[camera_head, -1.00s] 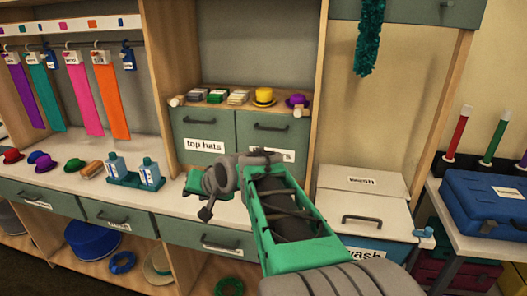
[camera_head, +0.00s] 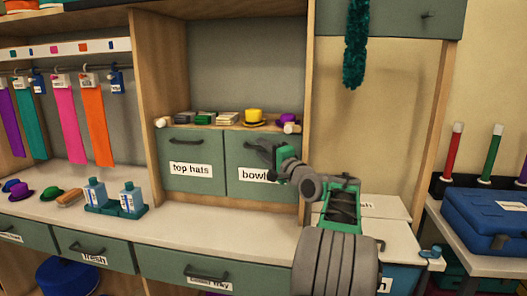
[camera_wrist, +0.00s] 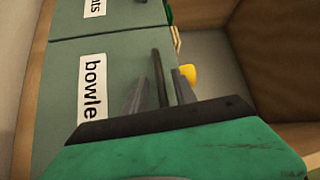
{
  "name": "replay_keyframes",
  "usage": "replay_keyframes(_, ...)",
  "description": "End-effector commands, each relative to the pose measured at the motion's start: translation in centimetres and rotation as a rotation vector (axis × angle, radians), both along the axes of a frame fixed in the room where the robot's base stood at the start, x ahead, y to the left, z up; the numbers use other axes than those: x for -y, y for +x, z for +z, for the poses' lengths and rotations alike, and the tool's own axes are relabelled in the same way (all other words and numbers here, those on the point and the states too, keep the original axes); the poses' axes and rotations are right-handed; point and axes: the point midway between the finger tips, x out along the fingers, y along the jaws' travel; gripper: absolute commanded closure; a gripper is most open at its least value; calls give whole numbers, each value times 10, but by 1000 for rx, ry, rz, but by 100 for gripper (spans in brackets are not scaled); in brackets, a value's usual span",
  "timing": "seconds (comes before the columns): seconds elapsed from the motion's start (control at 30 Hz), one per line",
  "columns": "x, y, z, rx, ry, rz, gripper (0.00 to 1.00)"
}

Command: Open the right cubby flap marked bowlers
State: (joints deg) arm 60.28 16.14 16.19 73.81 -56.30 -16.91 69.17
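The right cubby flap (camera_head: 238,160) is grey-green, closed and upright, with a white label reading "bowl…", the rest hidden by my gripper. My gripper (camera_head: 268,150) is at the upper part of this flap, over its handle. In the wrist view the flap (camera_wrist: 60,125) lies on the left with its label reading "bowle". The flap's dark bar handle (camera_wrist: 159,75) runs between the two grey fingers of my gripper (camera_wrist: 161,92). The fingers stand apart on either side of the bar, with gaps visible. Whether either finger touches it cannot be told.
The left flap (camera_head: 190,165), marked top hats, is closed. A shelf above holds a yellow hat (camera_head: 254,117), a purple hat (camera_head: 287,120) and small stacks. Bottles (camera_head: 131,197) stand on the counter (camera_head: 210,222). A wooden upright (camera_head: 308,100) borders the cubby on the right.

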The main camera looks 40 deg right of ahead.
Motion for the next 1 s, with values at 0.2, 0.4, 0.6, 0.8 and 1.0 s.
replay_keyframes(0.2, 0, 0, 0, -1, -1, 0, 68)
replay_keyframes(0.4, 0, 0, 0, -1, -1, 0, 85)
replay_keyframes(0.6, 0, 0, 0, -1, -1, 0, 100)
replay_keyframes(0.8, 0, 0, 0, -1, -1, 0, 100)
replay_keyframes(1.0, 0, 0, 0, -1, -1, 0, 100)
